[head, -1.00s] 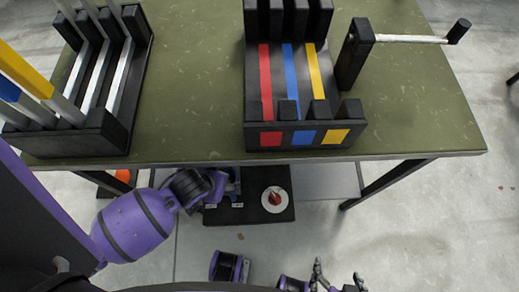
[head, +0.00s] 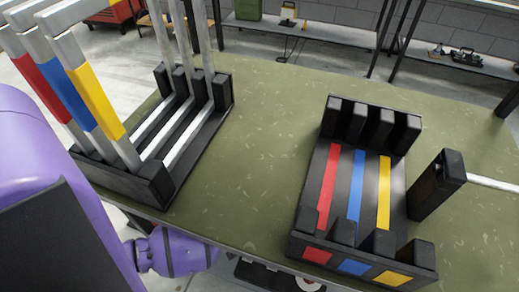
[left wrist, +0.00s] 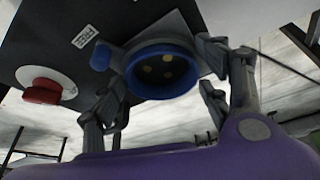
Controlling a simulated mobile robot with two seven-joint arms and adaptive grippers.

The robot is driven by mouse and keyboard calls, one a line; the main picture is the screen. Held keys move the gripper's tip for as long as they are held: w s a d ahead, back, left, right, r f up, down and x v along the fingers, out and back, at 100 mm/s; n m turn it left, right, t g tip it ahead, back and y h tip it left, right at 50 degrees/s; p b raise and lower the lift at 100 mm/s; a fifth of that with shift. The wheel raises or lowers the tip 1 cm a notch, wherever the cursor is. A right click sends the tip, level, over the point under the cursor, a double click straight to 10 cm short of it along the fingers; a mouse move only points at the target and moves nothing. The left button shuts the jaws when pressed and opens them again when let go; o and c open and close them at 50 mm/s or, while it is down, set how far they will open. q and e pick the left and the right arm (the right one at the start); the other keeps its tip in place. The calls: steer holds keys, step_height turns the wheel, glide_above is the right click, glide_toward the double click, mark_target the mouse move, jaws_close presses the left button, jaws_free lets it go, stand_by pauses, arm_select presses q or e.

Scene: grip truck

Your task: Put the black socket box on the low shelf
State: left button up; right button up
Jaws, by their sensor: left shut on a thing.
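The black socket box (left wrist: 150,18) fills the top of the left wrist view. It has a round blue-rimmed socket (left wrist: 163,70) in a grey housing, and a red knob on a white disc (left wrist: 45,92). My left gripper (left wrist: 160,98) has its fingers on either side of the socket and is shut on it. In the head view only a strip of the box (head: 262,277) shows below the table's front edge; the left gripper is hidden there. My right gripper is out of view. A low grey shelf (head: 340,38) runs along the back wall.
The green table (head: 250,130) stands in front of me. On it are a black rack with metal bars (head: 150,185), a black holder with red, blue and yellow stripes (head: 345,190) and a crank post (head: 437,185). A green box (head: 248,10) sits on the back shelf.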

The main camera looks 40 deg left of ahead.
arm_select(q)
steer(key=w+f, duration=0.1)
steer(key=w, duration=0.1)
steer(key=w+f+b, duration=0.1)
steer(key=w+f, duration=0.2)
steer(key=w, duration=0.1)
steer(key=shift+a+f+b, duration=0.25)
steer(key=shift+f+b, duration=0.1)
steer(key=shift+b, duration=0.05)
steer(key=shift+w+f, duration=0.6)
steer(key=shift+f, duration=0.15)
steer(key=shift+a+f+b, duration=0.1)
steer(key=shift+f+b, duration=0.65)
steer(key=shift+f, duration=0.8)
steer(key=shift+w, duration=0.1)
steer(key=o, duration=2.1)
steer(key=shift+s+a+f, duration=0.15)
steer(key=shift+s+f, duration=0.05)
steer(key=shift+s, duration=0.15)
